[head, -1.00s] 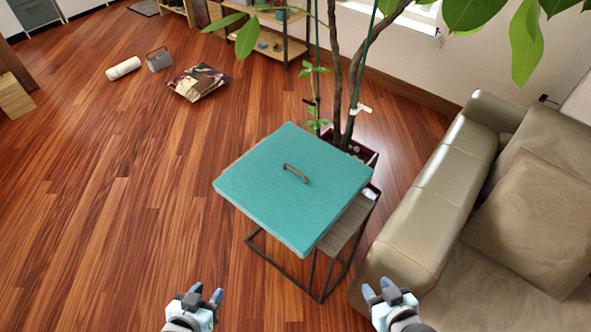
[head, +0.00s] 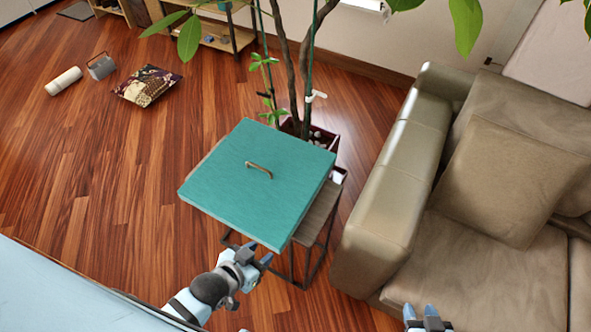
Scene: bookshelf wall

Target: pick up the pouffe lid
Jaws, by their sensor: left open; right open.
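The teal square pouffe lid (head: 245,205) with a small brown handle (head: 259,169) on top lies on a dark-framed side table (head: 318,215) and overhangs its left side. My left gripper (head: 259,253) is open just in front of the lid's near edge, close to it in the picture; I cannot tell whether it touches. Nothing shows between its fingers. My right gripper (head: 422,314) is open and empty at the bottom edge of the picture, in front of the sofa, mostly cut off.
A beige sofa (head: 390,190) with a cushion (head: 508,180) stands right of the table. A potted plant (head: 322,137) is behind it. A patterned cushion (head: 147,86), a white roll (head: 63,81) and a grey box (head: 101,67) lie on the floor. Floor at left is open.

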